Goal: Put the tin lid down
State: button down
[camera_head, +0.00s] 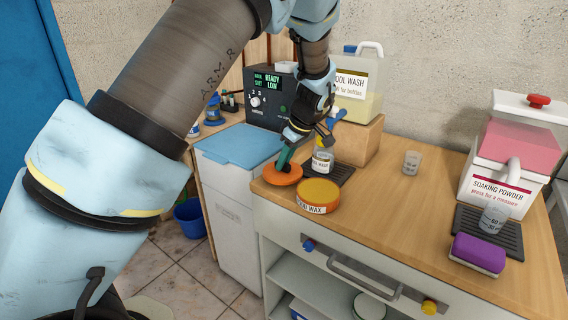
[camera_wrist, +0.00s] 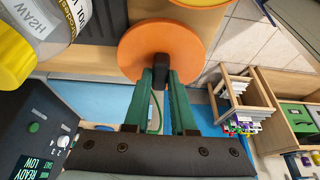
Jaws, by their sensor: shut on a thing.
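The tin lid is an orange disc (camera_head: 283,176) with a dark knob. It is at the left corner of the wooden counter in the head view, beside the tin. My gripper (camera_head: 285,160) has green fingers and is shut on the lid's knob from above. The wrist view shows the lid (camera_wrist: 140,48) beyond my fingertips (camera_wrist: 161,75), with the knob between them. I cannot tell whether the lid touches the counter. The wax tin (camera_head: 312,208) is orange, stands open just right of the lid, and shows a yellow top.
A small labelled jar (camera_head: 322,163) stands on a dark mat behind the tin. A dark control box (camera_head: 268,100) and a wash jug (camera_head: 357,105) are further back. A blue-lidded bin (camera_head: 238,145) stands left of the counter. The counter's middle (camera_head: 385,205) is clear.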

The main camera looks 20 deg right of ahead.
jog(key=shift+f, duration=0.85)
jog(key=shift+f, duration=0.1)
jog(key=c, duration=0.7)
grip_release()
jog(key=shift+c, duration=0.2)
